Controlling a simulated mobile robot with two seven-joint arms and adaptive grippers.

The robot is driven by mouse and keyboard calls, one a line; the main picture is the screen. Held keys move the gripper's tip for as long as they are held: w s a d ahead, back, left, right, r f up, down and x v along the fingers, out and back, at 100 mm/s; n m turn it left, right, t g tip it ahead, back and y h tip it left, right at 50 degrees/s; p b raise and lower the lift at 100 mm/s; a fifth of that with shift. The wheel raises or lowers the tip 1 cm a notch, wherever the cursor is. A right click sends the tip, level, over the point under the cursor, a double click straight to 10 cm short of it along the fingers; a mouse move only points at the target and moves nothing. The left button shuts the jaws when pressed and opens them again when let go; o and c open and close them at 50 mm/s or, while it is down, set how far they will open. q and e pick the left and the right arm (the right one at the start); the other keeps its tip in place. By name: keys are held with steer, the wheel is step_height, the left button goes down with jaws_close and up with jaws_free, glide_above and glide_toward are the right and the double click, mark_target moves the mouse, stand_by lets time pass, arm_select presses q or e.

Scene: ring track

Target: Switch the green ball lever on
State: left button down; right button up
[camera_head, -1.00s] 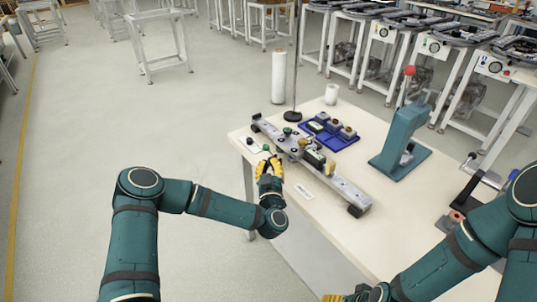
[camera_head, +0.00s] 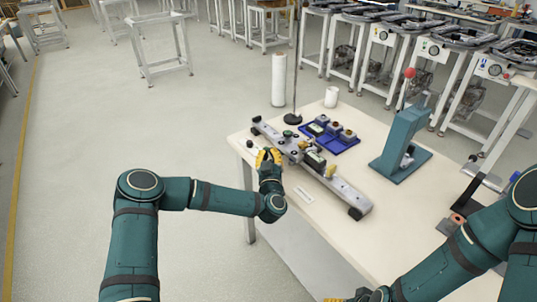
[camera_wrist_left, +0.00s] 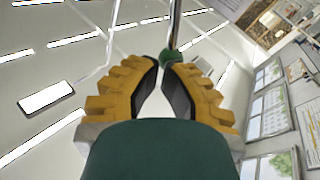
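A green ball (camera_head: 288,133) shows at the far side of the long grey fixture (camera_head: 342,186) on the table. My left gripper (camera_head: 268,154), with yellow fingers, is at the table's near left edge, in front of the fixture, its fingers parted. In the left wrist view, a green ball (camera_wrist_left: 167,57) shows at the fingertips, between or just beyond them; I cannot tell if they touch it.
A blue tray (camera_head: 345,146) with several small parts lies behind the fixture. A black knob (camera_head: 249,143) is left of my left gripper. A teal press (camera_head: 401,150) stands to the right, and a thin pole on a black base (camera_head: 293,119) at the back.

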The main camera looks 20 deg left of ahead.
arm_select(q)
steer(key=w+d+m+g+p, duration=0.1)
steer(key=p, duration=0.1)
steer(key=w+d+r+m+g+h+p, duration=0.1)
steer(key=m+p, duration=0.1)
steer(key=w+m+g+p, duration=0.1)
steer(key=m+p, duration=0.1)
steer(key=shift+w+d+r+p, duration=0.2)
steer(key=shift+w+d+p, duration=0.15)
steer(key=shift+d, duration=0.05)
arm_select(e)
step_height(320, 180, up, 7)
steer(key=shift+w+d, duration=0.2)
steer(key=shift+w, duration=0.15)
